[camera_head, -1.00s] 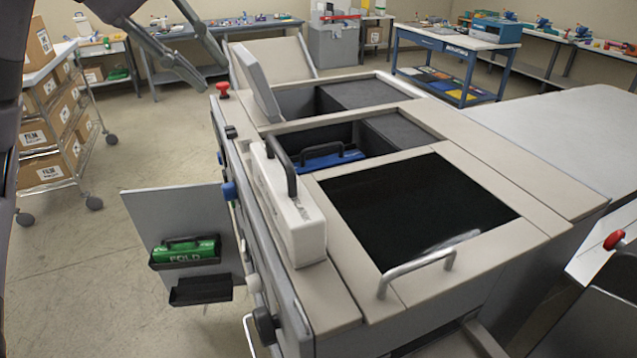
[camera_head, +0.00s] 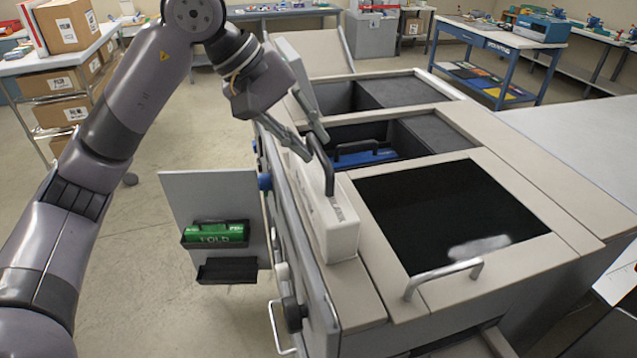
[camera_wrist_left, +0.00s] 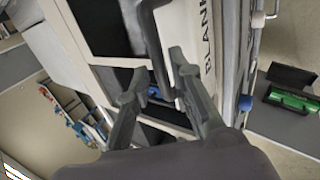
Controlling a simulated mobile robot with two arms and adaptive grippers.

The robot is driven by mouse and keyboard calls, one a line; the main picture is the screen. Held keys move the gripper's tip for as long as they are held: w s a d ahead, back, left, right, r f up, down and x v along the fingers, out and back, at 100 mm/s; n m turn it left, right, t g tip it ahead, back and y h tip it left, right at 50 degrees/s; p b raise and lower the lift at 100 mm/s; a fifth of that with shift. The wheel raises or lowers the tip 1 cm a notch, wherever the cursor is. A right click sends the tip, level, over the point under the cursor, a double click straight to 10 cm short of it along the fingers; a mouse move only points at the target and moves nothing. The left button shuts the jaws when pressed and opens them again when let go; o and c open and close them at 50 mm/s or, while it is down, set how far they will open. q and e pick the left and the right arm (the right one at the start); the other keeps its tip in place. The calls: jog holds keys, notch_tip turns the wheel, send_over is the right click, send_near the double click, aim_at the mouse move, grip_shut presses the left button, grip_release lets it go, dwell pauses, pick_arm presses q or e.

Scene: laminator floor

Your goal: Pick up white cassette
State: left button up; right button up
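The white cassette (camera_head: 338,230) stands on the left rim of the machine's top, with its black carry handle (camera_head: 327,178) upward. In the left wrist view, the cassette (camera_wrist_left: 205,25) shows its lettered side, partly hidden by a finger. My left gripper (camera_head: 317,148) is open over the far end of the handle, fingers pointing down towards it. In the left wrist view, the handle (camera_wrist_left: 152,30) shows between the spread fingers (camera_wrist_left: 159,61). I cannot tell whether they touch it. My right gripper is not in view.
A blue cassette (camera_head: 365,156) sits in the open bay (camera_head: 420,125) beside the white one. An open door (camera_head: 212,190) on the left carries a green cassette (camera_head: 216,232). A shelf with boxes (camera_head: 62,82) is behind my arm.

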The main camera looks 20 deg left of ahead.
aim_at(315, 145)
pick_arm(q)
jog(key=shift+p+x, duration=0.4)
jog(key=shift+x, duration=1.25)
grip_shut()
jog(key=shift+r, duration=0.1)
